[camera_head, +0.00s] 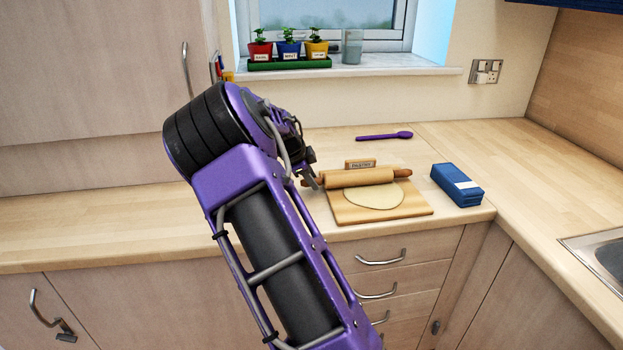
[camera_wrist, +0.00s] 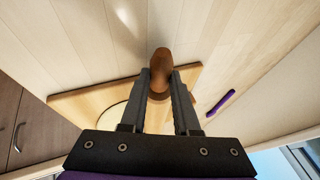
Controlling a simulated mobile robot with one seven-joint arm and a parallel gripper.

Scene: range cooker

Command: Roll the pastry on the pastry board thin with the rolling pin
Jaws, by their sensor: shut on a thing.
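The rolling pin (camera_head: 358,178) lies across the back part of the pastry board (camera_head: 415,207), with pale wooden body and brown handles. The pastry (camera_head: 372,196) is a flat, pale, roughly round sheet on the board, partly under or behind the pin. My gripper (camera_head: 312,180) is at the pin's left handle, partly hidden by my arm. In the wrist view my gripper (camera_wrist: 160,90) is shut on the brown handle of the rolling pin (camera_wrist: 161,62). Part of the pastry (camera_wrist: 112,118) shows beside the fingers there.
A blue packet (camera_head: 457,185) lies right of the board. A small pastry sign (camera_head: 360,164) stands behind the pin. A purple spoon (camera_head: 385,136) lies farther back. The sink (camera_head: 600,250) is at the far right. The worktop left of my arm is clear.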

